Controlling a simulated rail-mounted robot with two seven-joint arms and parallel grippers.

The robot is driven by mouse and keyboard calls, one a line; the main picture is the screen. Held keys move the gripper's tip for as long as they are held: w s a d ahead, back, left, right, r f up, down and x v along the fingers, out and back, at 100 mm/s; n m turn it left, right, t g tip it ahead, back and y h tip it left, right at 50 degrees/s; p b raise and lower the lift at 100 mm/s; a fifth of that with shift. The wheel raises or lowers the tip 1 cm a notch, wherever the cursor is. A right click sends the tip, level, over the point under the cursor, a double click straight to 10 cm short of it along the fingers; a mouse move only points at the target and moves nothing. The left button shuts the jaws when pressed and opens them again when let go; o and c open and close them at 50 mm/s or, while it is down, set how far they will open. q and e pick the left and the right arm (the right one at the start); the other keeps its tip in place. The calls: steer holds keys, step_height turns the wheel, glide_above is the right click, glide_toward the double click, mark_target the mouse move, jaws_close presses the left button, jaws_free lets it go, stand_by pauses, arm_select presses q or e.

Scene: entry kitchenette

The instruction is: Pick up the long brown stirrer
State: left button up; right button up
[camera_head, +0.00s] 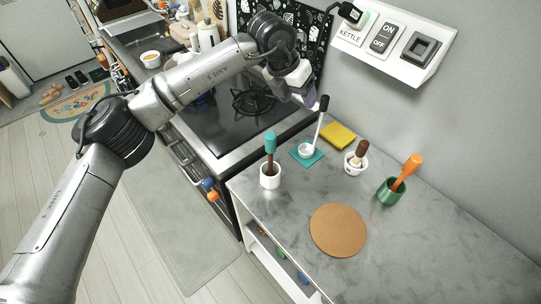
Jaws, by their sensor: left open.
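Several stick-like tools stand in small cups on the grey counter (290,240); I cannot tell for sure which is the long brown stirrer. One with a brown shaft and teal top (270,146) leans in a white cup (270,180). A short brown pestle-like tool (361,150) rests in a white bowl (354,168). An orange tool (408,170) leans in a green cup (391,194). My left gripper (298,97) is open, above the counter's back edge, close to the dark tip. My right gripper is out of view.
A round cork mat (338,230) lies on the counter's front part. A yellow sponge (338,134) lies at the back. A stove (228,122) adjoins the counter on the left. A switch panel (388,42) is on the wall. The counter's right part is clear.

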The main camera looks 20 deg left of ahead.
mark_target(270, 135)
arm_select(q)
steer(key=s+a+f+n+g+y, duration=0.2)
steer(key=s+a+y, duration=0.15)
steer(key=a, duration=0.25)
steer(key=shift+g, duration=0.3)
steer(key=f, duration=0.2)
steer(key=f+p, duration=0.1)
steer(key=f, duration=0.5)
steer(key=shift+w+d, duration=0.1)
steer(key=shift+w, duration=0.15)
steer(key=shift+f+p, duration=0.5)
step_height(270, 135, down, 3)
steer(key=shift+d+f+p, duration=0.1)
steer(key=shift+d+p, duration=0.05)
steer(key=shift+p, duration=0.45)
steer(key=shift+f, duration=0.55)
jaws_close()
